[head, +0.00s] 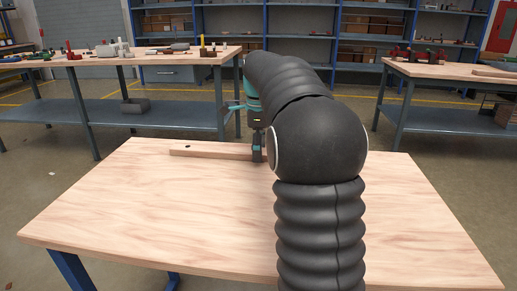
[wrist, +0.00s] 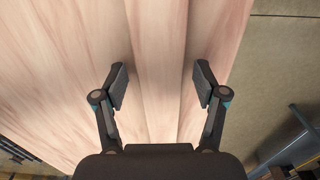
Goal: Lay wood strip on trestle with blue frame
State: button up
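The wood strip (head: 213,151) is a long pale piece lying flat near the far edge of a light wooden tabletop. This table (head: 150,210) has blue legs, which fits the trestle with blue frame. My gripper (head: 258,158) is at the strip, pointing down, with the strip's right part hidden behind my arm. In the wrist view the strip (wrist: 158,50) runs between the two spread fingers of my gripper (wrist: 160,85). There is a gap on both sides, and nothing is gripped. Whether the fingertips touch the tabletop cannot be told.
A workbench (head: 150,60) with tools and parts stands behind at the left. Another bench (head: 440,72) stands at the right. Shelves (head: 270,20) with boxes line the back. The front and left of the near tabletop are clear.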

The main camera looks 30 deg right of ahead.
notch_tip(320, 180, up, 12)
jog(key=p, duration=0.2)
jog(key=shift+r, duration=0.15)
jog(key=shift+a, duration=0.1)
dwell(0.4)
